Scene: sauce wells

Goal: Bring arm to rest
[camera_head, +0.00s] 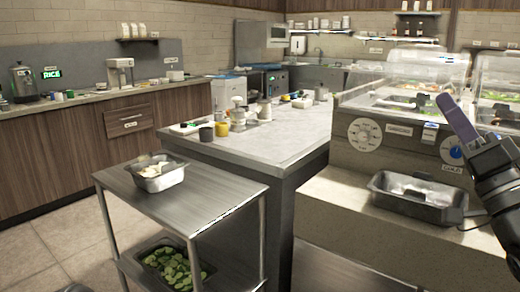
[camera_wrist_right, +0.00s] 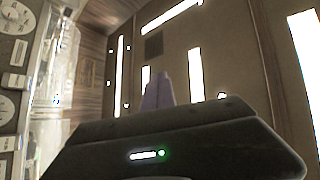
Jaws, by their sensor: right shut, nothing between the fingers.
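My right gripper (camera_head: 448,104) is raised at the right side of the head view, its purple fingers closed together and pointing up and to the left. It is empty and stands in front of the covered food counter, above and right of a dark metal pan. In the right wrist view the purple fingers (camera_wrist_right: 158,93) show shut with nothing between them, against the ceiling and its bright lights. My left gripper does not show; only a small dark part is at the bottom left edge of the head view.
The dark pan (camera_head: 418,197) sits on a ledge below the counter dials. A steel cart (camera_head: 215,200) holds a metal pan (camera_head: 157,174) on top and a tray of green slices (camera_head: 172,265) below. An island counter (camera_head: 290,140) carries cups and jars. The floor at left is clear.

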